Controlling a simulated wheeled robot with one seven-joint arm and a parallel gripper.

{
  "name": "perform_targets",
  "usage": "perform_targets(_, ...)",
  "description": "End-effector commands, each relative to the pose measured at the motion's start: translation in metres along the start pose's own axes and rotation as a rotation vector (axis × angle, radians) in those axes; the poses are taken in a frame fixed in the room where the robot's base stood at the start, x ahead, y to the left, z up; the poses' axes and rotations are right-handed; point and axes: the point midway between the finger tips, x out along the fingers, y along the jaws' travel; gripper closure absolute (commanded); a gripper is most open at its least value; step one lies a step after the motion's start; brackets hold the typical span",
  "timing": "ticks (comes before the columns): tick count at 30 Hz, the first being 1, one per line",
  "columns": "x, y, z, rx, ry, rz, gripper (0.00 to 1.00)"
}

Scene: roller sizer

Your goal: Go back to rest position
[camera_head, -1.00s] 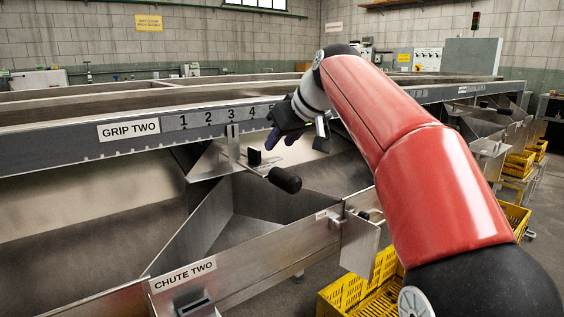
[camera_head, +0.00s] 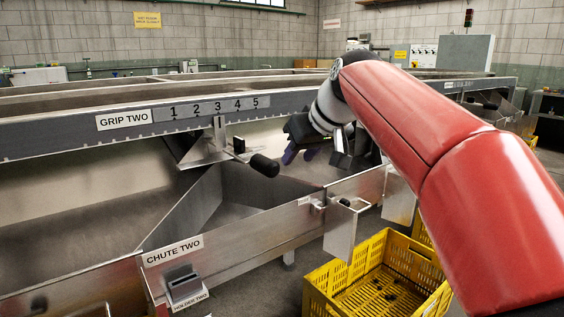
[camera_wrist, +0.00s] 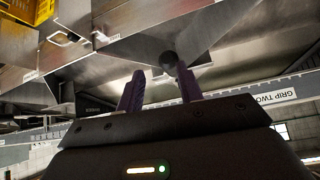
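My gripper (camera_head: 300,154) is in front of the sizer's long rail, right of the black-knobbed lever (camera_head: 264,166) below the "GRIP TWO" label (camera_head: 124,120). In the wrist view my gripper (camera_wrist: 160,90) shows two purple fingers standing apart with nothing between them. The lever's dark round knob (camera_wrist: 168,60) shows beyond the fingertips, apart from them as far as I can tell. The lever's upright pointer (camera_head: 219,130) stands below the number scale (camera_head: 213,108), near the figures 3 and 4.
The "CHUTE TWO" chute wall (camera_head: 240,243) runs below my gripper, with a small holder (camera_head: 183,283) on its front. A yellow crate (camera_head: 325,292) with several small dark items stands on the floor at right. More yellow crates are behind it. A control panel (camera_head: 424,55) is at the back.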

Motion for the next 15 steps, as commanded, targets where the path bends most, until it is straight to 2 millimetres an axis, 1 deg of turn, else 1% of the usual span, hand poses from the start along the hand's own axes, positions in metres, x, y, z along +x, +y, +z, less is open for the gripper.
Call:
perform_targets(1,-0.005,0.001,0.012,0.017,-0.008,0.011,0.64)
perform_targets(5,-0.014,0.003,0.049,0.071,-0.036,0.045,0.64)
perform_targets(8,-0.021,0.003,0.089,0.123,-0.064,0.079,0.64)
perform_targets(11,-0.029,0.001,0.145,0.186,-0.097,0.128,0.64)
perform_targets(12,-0.030,0.000,0.171,0.214,-0.112,0.149,0.64)
perform_targets(14,-0.031,-0.003,0.211,0.253,-0.134,0.181,0.64)
perform_targets(15,-0.031,-0.005,0.237,0.278,-0.148,0.202,0.64)
